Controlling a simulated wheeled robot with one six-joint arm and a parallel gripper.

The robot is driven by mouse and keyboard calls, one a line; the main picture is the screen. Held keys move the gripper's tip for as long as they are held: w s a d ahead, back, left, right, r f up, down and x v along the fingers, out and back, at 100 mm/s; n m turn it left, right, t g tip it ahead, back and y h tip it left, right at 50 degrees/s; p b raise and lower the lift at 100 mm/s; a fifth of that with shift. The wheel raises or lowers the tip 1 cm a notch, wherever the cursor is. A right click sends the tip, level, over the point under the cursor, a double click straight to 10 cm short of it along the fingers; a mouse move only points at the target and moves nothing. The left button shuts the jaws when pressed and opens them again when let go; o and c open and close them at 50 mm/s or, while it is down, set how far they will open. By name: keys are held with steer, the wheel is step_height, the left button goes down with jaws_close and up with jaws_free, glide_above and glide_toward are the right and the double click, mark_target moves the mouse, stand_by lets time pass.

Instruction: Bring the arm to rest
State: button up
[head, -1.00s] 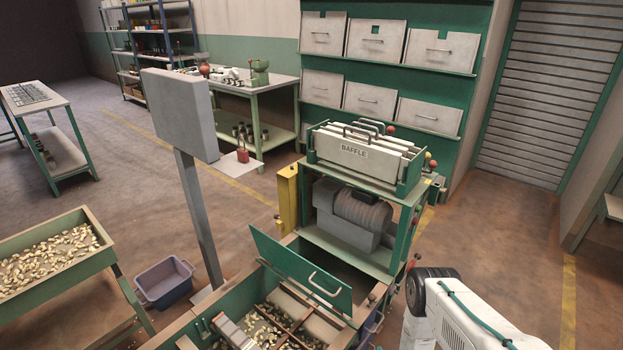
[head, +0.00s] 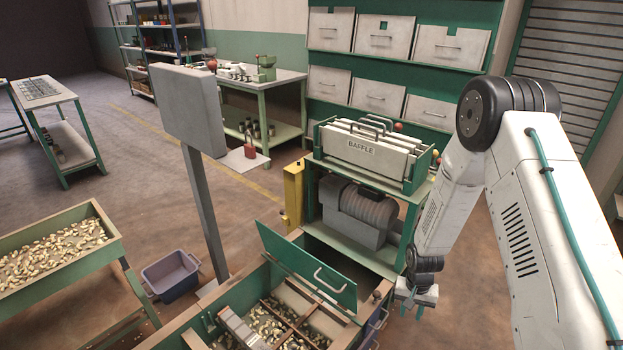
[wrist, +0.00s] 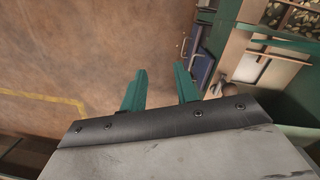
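My white arm stands at the right of the head view, bent at its dark elbow joint, with the forearm hanging down. My gripper (head: 411,306) is at its lower end, just right of the green hopper (head: 357,320). In the wrist view, my gripper (wrist: 159,82) shows two green fingers spread apart. Nothing is between them; bare brown floor lies beyond. The fingers seem clear of the hopper, though the exact gap is hard to tell.
The hopper has a raised green lid (head: 305,268) and holds nuts. A green stand with a motor (head: 357,212) and a baffle rack (head: 362,150) is behind. A grey panel (head: 188,108) on a post stands left. A blue bin (wrist: 202,66) is near the fingers. Floor at right is clear.

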steer(key=s+r+n+g, duration=0.1)
steer(key=s+r, duration=0.2)
steer(key=r, duration=0.6)
steer(key=s+r+n, duration=0.1)
steer(key=s+r, duration=0.2)
steer(key=r, duration=0.6)
steer(key=s+r+n+g, duration=0.1)
steer(key=s+r, duration=0.3)
steer(key=r, duration=0.4)
steer(key=s+a+r+t, duration=0.1)
steer(key=s+r+t, duration=0.1)
steer(key=s+r, duration=0.7)
steer(key=s+a+r+n+t, duration=0.1)
steer(key=s+r+t, duration=0.1)
steer(key=s+r, duration=0.6)
step_height(320, 180, up, 5)
steer(key=shift+s+a+f, duration=0.1)
steer(key=shift+s+a, duration=0.1)
steer(key=shift+s, duration=0.2)
